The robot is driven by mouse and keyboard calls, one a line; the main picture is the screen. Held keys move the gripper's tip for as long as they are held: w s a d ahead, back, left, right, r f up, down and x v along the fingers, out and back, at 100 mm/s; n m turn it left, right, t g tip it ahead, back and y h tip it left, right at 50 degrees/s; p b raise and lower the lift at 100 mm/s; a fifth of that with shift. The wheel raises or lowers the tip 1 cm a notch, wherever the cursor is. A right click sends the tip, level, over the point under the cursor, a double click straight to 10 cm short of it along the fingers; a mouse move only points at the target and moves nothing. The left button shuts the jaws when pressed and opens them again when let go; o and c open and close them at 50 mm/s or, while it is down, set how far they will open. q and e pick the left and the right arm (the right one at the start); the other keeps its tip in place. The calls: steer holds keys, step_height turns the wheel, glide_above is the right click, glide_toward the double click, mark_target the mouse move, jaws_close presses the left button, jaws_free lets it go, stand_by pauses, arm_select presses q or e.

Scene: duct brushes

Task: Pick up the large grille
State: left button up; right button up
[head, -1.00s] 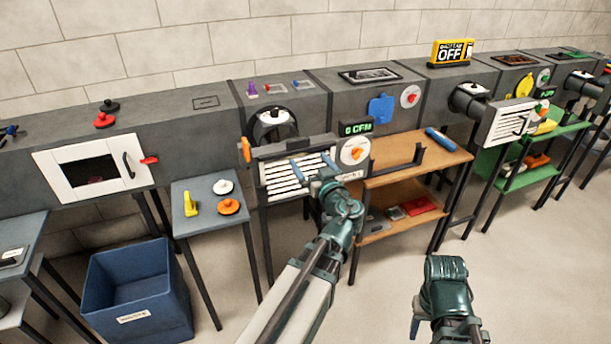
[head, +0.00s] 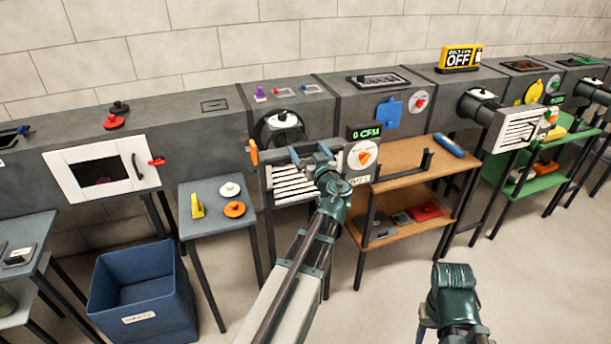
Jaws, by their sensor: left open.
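The large grille (head: 291,186), with white slats in a dark frame, is at the front of the duct outlet in the middle of the head view. My left gripper (head: 310,153) is open at the grille's upper edge, its two blue fingers apart. I cannot tell whether the fingers touch the frame. My left wrist hides the right part of the grille. My right arm's end (head: 452,290) is low at the right, away from the grille. Only a bit of the right gripper (head: 422,326) shows, and its jaws are not clear.
An orange handle (head: 253,152) stands left of the grille. A dial panel with a "0 CFM" display (head: 364,132) is close on its right. A brown two-tier shelf (head: 408,172) and a small grey table (head: 213,190) flank it. A blue bin (head: 140,290) stands on the floor.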

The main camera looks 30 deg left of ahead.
arm_select(q)
steer(key=x, duration=0.5)
steer(key=shift+w+f, duration=0.1)
steer(key=shift+f, duration=0.05)
steer(key=shift+c, duration=0.2)
steer(key=c, duration=1.4)
steer(key=shift+o, duration=0.2)
